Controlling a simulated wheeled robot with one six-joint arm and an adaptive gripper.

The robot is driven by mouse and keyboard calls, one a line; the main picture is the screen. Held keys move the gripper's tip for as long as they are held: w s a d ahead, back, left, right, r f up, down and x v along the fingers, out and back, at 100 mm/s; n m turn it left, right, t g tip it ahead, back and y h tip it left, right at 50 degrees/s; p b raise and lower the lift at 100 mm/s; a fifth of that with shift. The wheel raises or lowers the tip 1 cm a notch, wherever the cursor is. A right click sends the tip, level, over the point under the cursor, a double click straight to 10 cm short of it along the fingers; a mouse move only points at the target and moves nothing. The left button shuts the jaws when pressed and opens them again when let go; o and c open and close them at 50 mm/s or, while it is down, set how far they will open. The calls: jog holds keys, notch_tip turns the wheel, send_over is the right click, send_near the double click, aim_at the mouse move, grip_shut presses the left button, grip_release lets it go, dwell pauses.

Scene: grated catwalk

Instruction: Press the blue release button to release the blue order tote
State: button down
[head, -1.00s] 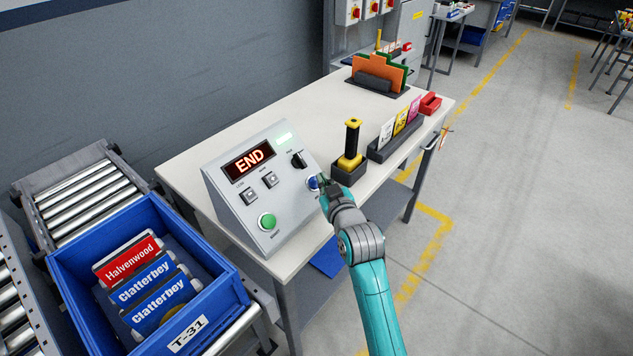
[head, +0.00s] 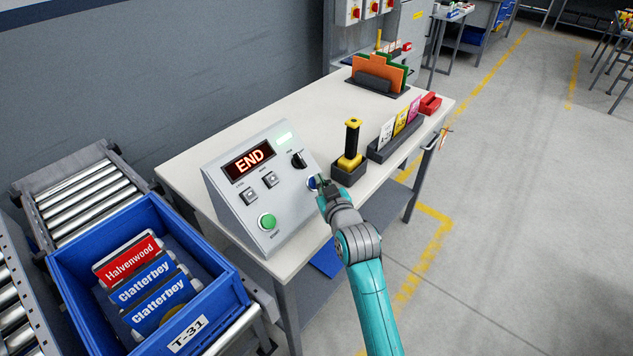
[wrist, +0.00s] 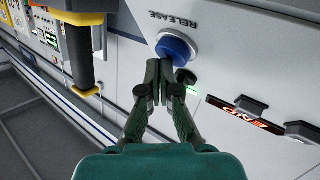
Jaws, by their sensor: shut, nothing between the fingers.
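The blue release button (wrist: 174,50) sits on the grey control panel, under the printed word RELEASE in the wrist view. In the head view the button (head: 311,183) is partly hidden behind my gripper (head: 322,185). My gripper (wrist: 159,72) is shut and empty in the wrist view. Its fingertips are at the button's edge; I cannot tell whether they touch it. The blue order tote (head: 236,290) stands on the roller conveyor at the lower left, marked T-31, with a red Halvenwood box and two blue Clatterbey boxes inside.
The control panel (head: 222,200) shows END on its display and carries a green button (head: 267,221), two square switches and a black knob (head: 298,160). Card holders stand farther back.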

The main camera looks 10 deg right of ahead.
jog(key=shift+w+a+f, duration=0.25)
jog(key=shift+w+f, duration=0.1)
jog(key=shift+f, duration=0.1)
dwell(1.0)
jog(key=shift+s+d+r, duration=0.5)
jog(key=shift+s+r, duration=0.2)
jog(key=shift+r, duration=0.2)
jog(key=s+d+r, duration=0.2)
jog(key=s+r, duration=0.1)
jog(key=shift+r, duration=0.25)
dwell(0.3)
dwell(0.6)
